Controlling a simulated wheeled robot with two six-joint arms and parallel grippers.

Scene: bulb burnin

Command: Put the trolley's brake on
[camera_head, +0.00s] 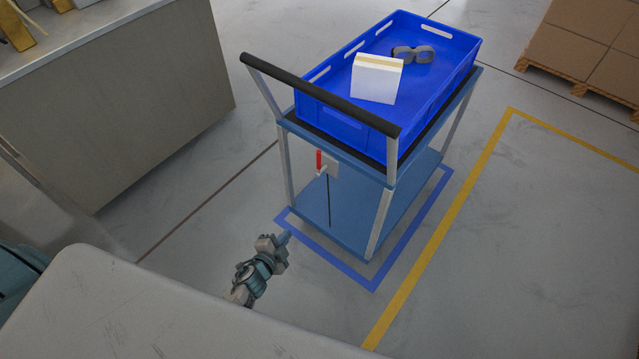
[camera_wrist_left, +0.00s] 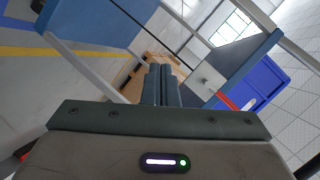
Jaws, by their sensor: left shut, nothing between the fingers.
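The trolley (camera_head: 345,215) is blue with pale posts and a black push handle (camera_head: 320,92). Its red brake lever (camera_head: 319,162) stands upright by a small pale plate below the top deck, at the handle end. A thin dark rod runs down from the plate. My left gripper (camera_head: 285,238) is shut and empty, low in front of the trolley's handle end, apart from the lever. In the left wrist view its shut fingers (camera_wrist_left: 161,85) point toward the trolley, and a red part (camera_wrist_left: 228,103), apparently the lever, shows partly hidden behind the gripper body. My right gripper is out of view.
A blue crate (camera_head: 440,95) on the trolley holds a white box (camera_head: 376,82) and a grey goggle-shaped item (camera_head: 412,54). A blue floor outline surrounds the trolley. A counter (camera_head: 130,110) stands left, cartons (camera_head: 580,40) on a pallet at right. Floor between counter and trolley is clear.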

